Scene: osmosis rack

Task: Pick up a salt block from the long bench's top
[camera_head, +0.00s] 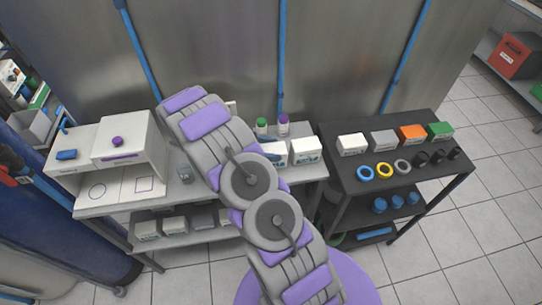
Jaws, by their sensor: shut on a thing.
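The long bench (178,196) stands left of centre against a metal wall, with a pale grey top. Two white blocks with dark labels, likely salt blocks, sit near its right end: one (304,151) in clear view, the other (274,153) partly covered by my arm. My arm rises from the bottom and crosses over the middle of the bench. My gripper is hidden behind the arm, so neither its fingers nor anything in them shows.
A white box unit (125,140) stands on the bench's left end. A green-capped bottle (262,127) and a purple-capped bottle (283,125) stand at the back. A black cart (345,182) with coloured boxes and rings is at right. Tiled floor (480,205) lies clear beyond it.

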